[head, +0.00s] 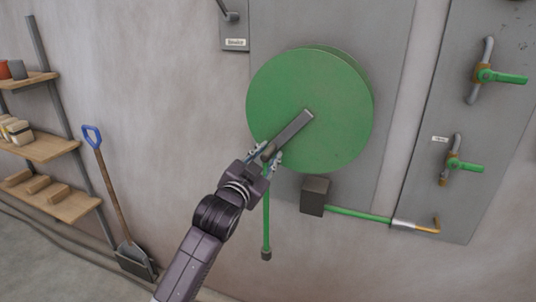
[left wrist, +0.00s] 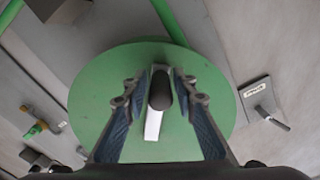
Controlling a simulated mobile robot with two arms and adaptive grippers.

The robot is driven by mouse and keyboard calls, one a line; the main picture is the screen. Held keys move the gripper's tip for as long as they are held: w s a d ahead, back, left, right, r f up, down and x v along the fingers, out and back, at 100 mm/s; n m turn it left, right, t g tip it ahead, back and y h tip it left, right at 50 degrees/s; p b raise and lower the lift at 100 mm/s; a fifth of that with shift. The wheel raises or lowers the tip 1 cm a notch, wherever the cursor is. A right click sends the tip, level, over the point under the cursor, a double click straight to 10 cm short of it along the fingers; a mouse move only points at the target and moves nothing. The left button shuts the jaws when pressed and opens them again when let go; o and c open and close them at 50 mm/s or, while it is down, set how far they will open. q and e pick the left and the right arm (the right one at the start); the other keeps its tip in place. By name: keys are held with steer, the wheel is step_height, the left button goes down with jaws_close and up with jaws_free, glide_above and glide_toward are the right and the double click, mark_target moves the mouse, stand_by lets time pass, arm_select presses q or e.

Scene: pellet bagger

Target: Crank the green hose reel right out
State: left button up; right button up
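The green hose reel (head: 335,120) is a large round drum on the grey wall panel. Its grey crank arm (head: 293,133) runs from near the middle down-left to the rim and ends in a dark handle (left wrist: 160,92). My left gripper (head: 267,155) is at the reel's lower-left edge, its two fingers closed around the handle. In the left wrist view the handle stands between the finger pads, with the green disc (left wrist: 100,75) behind. A short green hose (head: 266,215) hangs below the reel with a dark end piece. My right gripper is not in view.
A dark box (head: 314,196) below the reel joins a green pipe (head: 357,214) running right. Green-handled valves (head: 500,77) are on the right panel. A blue-handled shovel (head: 112,190) and wooden shelves (head: 45,148) stand at left. A labelled switch (head: 234,40) is above left.

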arm_select(q)
steer(key=shift+o, duration=0.9)
steer(key=v, duration=1.2)
steer(key=shift+r, duration=0.1)
steer(key=w+m+p, duration=0.1)
steer(key=m, duration=0.7)
steer(key=w+d+m+p, duration=0.1)
steer(key=m, duration=0.7)
steer(key=w+d+m+p, duration=0.1)
steer(key=m, duration=0.7)
steer(key=shift+w+d+r+m, duration=0.15)
steer(key=shift+w+r+m, duration=0.15)
steer(key=shift+r+m, duration=0.1)
steer(key=m, duration=0.4)
steer(key=w+m+p, duration=0.1)
steer(key=m, duration=0.1)
steer(key=shift+a+f, duration=0.35)
steer(key=shift+m, duration=0.3)
steer(key=shift+p+x, duration=0.8)
steer(key=shift+x, duration=3.15)
